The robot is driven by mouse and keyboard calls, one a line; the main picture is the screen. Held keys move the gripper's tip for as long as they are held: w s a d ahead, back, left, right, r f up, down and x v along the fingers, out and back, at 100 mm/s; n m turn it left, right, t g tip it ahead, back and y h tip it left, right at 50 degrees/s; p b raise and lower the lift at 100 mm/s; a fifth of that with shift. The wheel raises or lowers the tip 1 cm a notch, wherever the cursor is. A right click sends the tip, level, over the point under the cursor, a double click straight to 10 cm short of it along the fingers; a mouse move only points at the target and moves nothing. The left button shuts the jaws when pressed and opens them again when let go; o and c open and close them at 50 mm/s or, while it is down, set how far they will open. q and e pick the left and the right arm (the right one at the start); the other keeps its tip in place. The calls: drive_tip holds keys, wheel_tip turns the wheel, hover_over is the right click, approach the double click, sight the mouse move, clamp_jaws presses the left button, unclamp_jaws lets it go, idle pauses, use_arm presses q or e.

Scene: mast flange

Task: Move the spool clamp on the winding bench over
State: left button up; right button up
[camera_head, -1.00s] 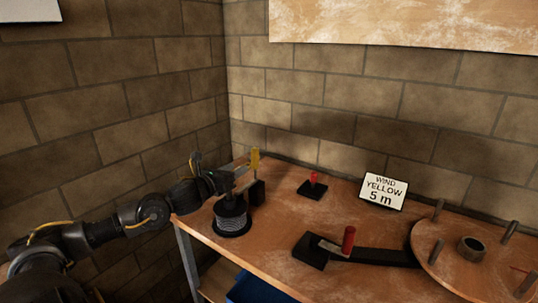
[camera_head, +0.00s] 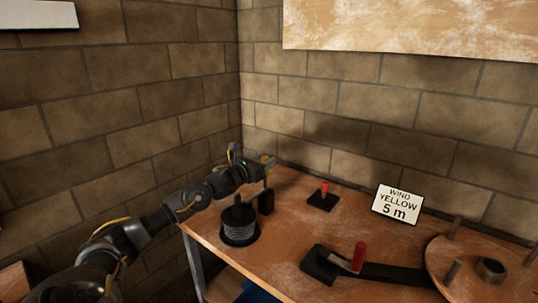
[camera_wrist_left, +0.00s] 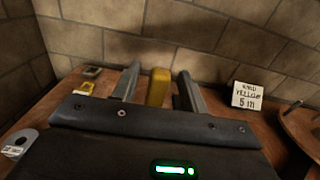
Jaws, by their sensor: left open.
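A yellow upright piece, which looks like the lever of the spool clamp, stands between the fingers of my left gripper (camera_head: 257,166) in the left wrist view (camera_wrist_left: 158,86). The fingers are open on either side of it; contact is not clear. In the head view the gripper hides most of the yellow piece. A black block (camera_head: 266,202), perhaps part of the clamp, stands below the gripper. A spool of grey wire (camera_head: 240,232) sits beside it at the left end of the winding bench (camera_head: 290,230). My right gripper is not in view.
A red-handled black base (camera_head: 322,200) stands to the right. Brick walls close the back and left.

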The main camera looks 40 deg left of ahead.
use_arm(q)
drive_tip(key=shift+w, duration=1.5)
